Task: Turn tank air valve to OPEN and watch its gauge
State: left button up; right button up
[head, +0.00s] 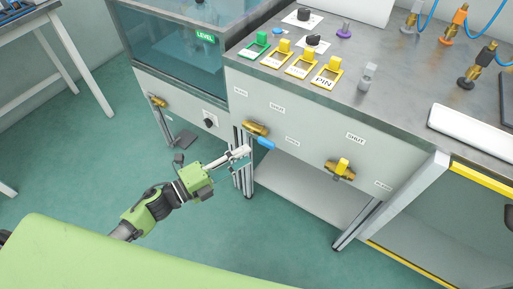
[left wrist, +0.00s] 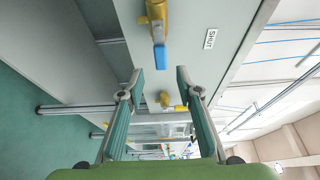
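A brass valve (head: 257,128) with a blue lever (head: 265,143) sits on the grey front panel (head: 300,120). The lever points down and right, away from the SHUT label (head: 277,108) above. My left gripper (head: 243,152) is just below and left of the lever. In the left wrist view the fingers (left wrist: 159,82) are open and empty, with the blue lever (left wrist: 160,57) ahead of the gap, apparently not gripped. The SHUT label (left wrist: 209,39) is right of it. Whether this is the tank air valve cannot be read. No gauge is clearly readable. My right gripper is not in view.
A yellow-handled brass valve (head: 340,167) is on the panel at right, another brass valve (head: 157,101) at left. A glass-walled water tank (head: 165,50) adjoins the bench. Colored switches (head: 298,65) stand on the bench top. Metal legs (head: 245,170) stand beside my gripper.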

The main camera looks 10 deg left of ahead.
pick_arm(q)
jog(key=shift+v, duration=1.4)
